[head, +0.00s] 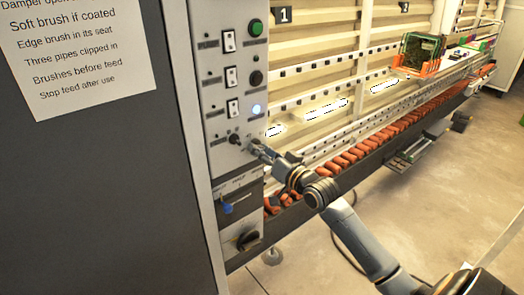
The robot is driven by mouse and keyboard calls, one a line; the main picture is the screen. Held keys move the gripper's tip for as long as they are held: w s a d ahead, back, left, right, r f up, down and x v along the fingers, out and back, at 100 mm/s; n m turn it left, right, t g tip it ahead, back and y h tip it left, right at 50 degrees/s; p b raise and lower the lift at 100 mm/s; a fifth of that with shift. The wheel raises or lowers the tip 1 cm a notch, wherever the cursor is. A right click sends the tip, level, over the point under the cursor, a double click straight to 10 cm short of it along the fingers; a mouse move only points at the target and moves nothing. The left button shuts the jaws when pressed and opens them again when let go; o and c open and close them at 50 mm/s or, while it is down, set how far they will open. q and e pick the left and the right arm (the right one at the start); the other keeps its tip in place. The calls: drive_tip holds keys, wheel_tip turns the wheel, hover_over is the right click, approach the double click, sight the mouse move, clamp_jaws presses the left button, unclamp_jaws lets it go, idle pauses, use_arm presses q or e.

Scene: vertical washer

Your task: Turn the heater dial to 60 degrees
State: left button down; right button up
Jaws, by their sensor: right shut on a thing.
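The control panel (220,110) stands upright left of centre, with switches, buttons and small knobs. My right gripper (254,148) reaches in from the lower right. Its fingertips are at the panel, just right of a small black knob (235,139). It is shut on a small control there, which I take to be the heater dial. The fingers hide most of that dial, so its pointer and marks cannot be read. My left gripper is not in view.
Below are a blue-handled slider (226,208) and a black rotary knob (247,240). A lit white button (256,109) sits above the gripper. The washer's long row of orange-brown pads (375,139) runs behind my arm. Floor (420,220) is clear at right.

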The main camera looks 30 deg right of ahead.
drive_tip(key=shift+f, duration=0.15)
drive_tip(key=o, duration=1.1)
drive_tip(key=shift+o, duration=0.2)
drive_tip(key=s, duration=1.2)
drive_tip(key=shift+d, duration=0.45)
